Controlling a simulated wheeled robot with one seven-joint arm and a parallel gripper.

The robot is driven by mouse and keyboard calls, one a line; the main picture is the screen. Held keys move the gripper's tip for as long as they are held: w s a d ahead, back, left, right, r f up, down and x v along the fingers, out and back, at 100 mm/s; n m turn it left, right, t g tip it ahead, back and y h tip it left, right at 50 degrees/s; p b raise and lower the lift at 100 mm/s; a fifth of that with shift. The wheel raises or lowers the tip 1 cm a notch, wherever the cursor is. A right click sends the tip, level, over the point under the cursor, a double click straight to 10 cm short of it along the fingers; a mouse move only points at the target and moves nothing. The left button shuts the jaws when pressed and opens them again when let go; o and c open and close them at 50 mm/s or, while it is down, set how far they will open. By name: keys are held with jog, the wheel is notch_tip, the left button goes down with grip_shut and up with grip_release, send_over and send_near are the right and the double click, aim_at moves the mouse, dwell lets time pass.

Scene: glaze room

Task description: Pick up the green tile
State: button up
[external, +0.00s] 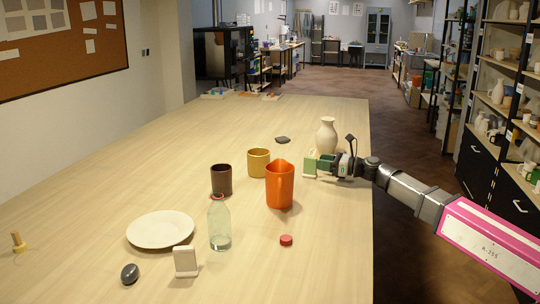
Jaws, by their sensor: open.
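My gripper (318,167) reaches in from the right, low over the right part of the table, in front of the cream vase (327,136) and right of the orange pitcher (280,186). Its jaws are open and point left. A small green, flat-faced piece (309,166), which looks like the green tile, shows at the jaw tips. It is too small to tell whether it stands between the fingers or just beyond them, or whether they touch it.
The pitcher stands close by on the left, with a mustard mug (258,163) and a dark brown cup (221,180) beyond. A glass bottle (219,226), white plate (161,230) and red cap (286,240) are nearer the camera. The far table is mostly clear.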

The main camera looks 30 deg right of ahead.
aim_at(311, 159)
jog(key=x, duration=0.5)
jog(key=shift+a+r, duration=0.1)
jog(key=shift+r, duration=0.15)
grip_shut()
